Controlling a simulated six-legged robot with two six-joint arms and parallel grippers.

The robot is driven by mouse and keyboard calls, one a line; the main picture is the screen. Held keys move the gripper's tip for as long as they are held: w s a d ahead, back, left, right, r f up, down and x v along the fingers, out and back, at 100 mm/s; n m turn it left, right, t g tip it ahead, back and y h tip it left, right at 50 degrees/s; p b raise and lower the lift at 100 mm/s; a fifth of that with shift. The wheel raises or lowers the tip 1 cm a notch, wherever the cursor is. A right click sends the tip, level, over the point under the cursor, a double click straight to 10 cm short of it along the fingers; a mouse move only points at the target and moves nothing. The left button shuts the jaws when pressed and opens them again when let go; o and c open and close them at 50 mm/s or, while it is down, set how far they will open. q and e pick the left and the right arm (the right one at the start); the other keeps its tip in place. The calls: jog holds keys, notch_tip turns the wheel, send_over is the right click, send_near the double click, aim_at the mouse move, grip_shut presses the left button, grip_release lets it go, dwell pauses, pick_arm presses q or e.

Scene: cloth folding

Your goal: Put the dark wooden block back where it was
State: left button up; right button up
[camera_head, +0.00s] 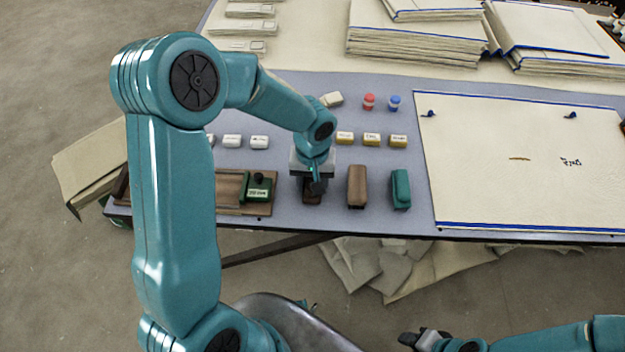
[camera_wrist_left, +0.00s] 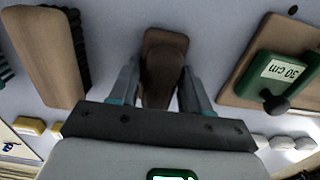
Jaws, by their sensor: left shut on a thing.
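The dark wooden block (camera_head: 311,197) is near the table's front edge in the head view, mostly hidden under my left gripper (camera_head: 312,186). In the left wrist view the dark block (camera_wrist_left: 163,42) sits between the two fingers of my left gripper (camera_wrist_left: 160,90), which is shut on it. The block is at or just above the grey-blue mat; I cannot tell whether it touches. My right gripper (camera_head: 424,340) is low at the bottom edge of the head view, away from the table, and its jaws are unclear.
A brown block with bristles (camera_head: 357,186) and a teal block (camera_head: 401,190) stand to the right. A green tool (camera_head: 259,187) on a wooden board (camera_head: 229,192) is to the left. Small yellow blocks (camera_head: 371,140) lie behind. A large cream sheet (camera_head: 520,165) covers the right side.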

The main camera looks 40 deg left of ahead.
aim_at(312, 179)
pick_arm(q)
jog(key=o, duration=1.1)
jog(key=shift+r+p, duration=0.3)
jog(key=shift+p, duration=0.1)
notch_tip(312, 179, up, 12)
jog(key=shift+f+p, duration=0.2)
jog(key=shift+p, duration=0.35)
